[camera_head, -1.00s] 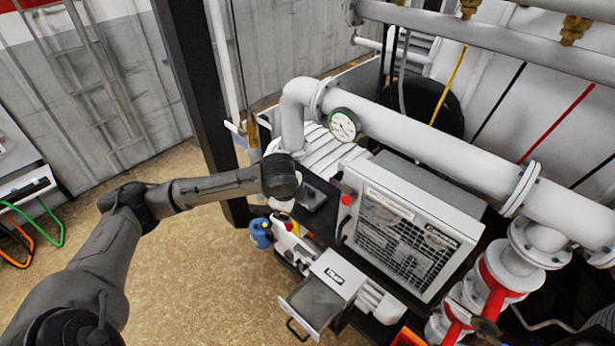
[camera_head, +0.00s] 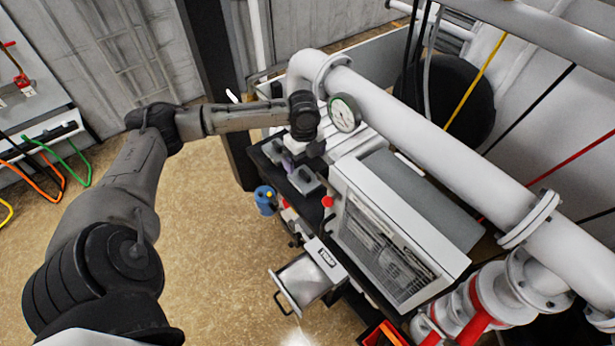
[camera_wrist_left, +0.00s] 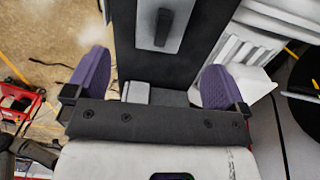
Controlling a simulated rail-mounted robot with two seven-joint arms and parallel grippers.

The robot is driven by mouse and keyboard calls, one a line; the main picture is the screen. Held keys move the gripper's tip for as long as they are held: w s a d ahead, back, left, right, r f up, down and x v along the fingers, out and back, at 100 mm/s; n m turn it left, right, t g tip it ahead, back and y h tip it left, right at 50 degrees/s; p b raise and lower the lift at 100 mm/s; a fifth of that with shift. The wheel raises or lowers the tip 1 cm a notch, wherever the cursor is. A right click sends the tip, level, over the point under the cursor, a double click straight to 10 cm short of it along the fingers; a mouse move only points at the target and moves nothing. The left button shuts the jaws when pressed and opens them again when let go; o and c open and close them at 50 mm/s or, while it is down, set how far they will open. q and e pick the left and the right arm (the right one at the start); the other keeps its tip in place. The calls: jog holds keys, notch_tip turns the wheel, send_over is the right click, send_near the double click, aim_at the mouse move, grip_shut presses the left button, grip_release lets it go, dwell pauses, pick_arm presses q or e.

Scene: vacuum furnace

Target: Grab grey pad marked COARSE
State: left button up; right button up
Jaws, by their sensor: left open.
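Two small grey blocks lie on the black bench top: one grey block (camera_head: 305,181) near the front edge and another (camera_head: 273,151) further back. I cannot read COARSE on either. My left gripper (camera_head: 289,162) hangs over the bench between them, mostly hidden by its own wrist. In the left wrist view its purple fingers (camera_wrist_left: 155,82) are wide apart and hold nothing. Beyond them a grey block with a dark raised handle (camera_wrist_left: 164,25) lies on the black surface. Lower grey shapes (camera_wrist_left: 160,97) show between the fingers, partly hidden by the gripper body. My right gripper is out of view.
A grilled grey cabinet (camera_head: 400,215) stands right of the blocks. A thick white pipe with a gauge (camera_head: 344,113) runs above and behind.

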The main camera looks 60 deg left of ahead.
aim_at(305, 173)
pick_arm(q)
notch_tip(305, 173, down, 4)
jog(key=shift+f, duration=0.25)
jog(key=shift+f+p, duration=0.5)
jog(key=shift+p, duration=0.1)
notch_tip(305, 173, down, 3)
jog(key=shift+f+p, duration=0.15)
jog(key=shift+p, duration=0.35)
jog(key=shift+w+f, duration=0.1)
jog(key=shift+f, duration=0.4)
jog(key=shift+c, duration=0.2)
jog(key=c, duration=0.7)
jog(key=shift+c, duration=1.3)
